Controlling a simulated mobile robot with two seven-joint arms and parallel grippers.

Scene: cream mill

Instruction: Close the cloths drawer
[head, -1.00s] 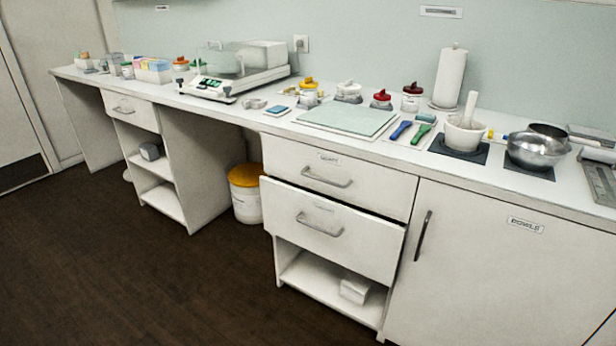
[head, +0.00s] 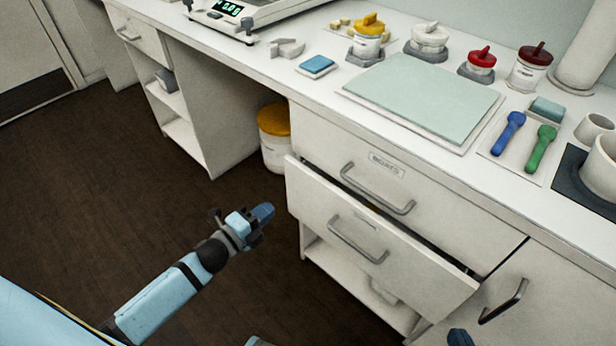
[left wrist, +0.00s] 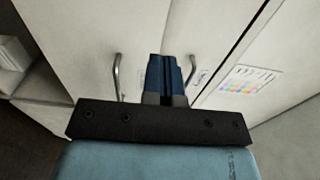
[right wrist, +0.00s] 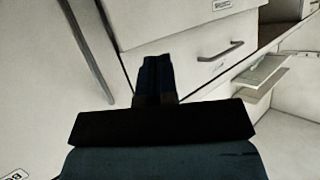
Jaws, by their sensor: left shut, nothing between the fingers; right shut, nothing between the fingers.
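The lower drawer (head: 335,229) under the counter stands partly pulled out, its white front ahead of the cabinet face. A dark gap shows along its top, and a little yellow is visible inside. Its label is too small to read. Its bar handle (head: 357,240) is on the front. My left gripper (head: 263,212) is shut and empty, left of the drawer and apart from it. My right gripper (head: 460,338) is only partly seen at the bottom edge, near the drawer's right end; in the right wrist view its fingers (right wrist: 155,75) are shut and empty.
The upper drawer (head: 330,150), labelled BOATS, is shut above. A cabinet door with a dark handle (head: 503,302) is at right. An open shelf lies below the drawers. A yellow-lidded bin (head: 275,135) stands left of the cabinet. The dark floor at left is clear.

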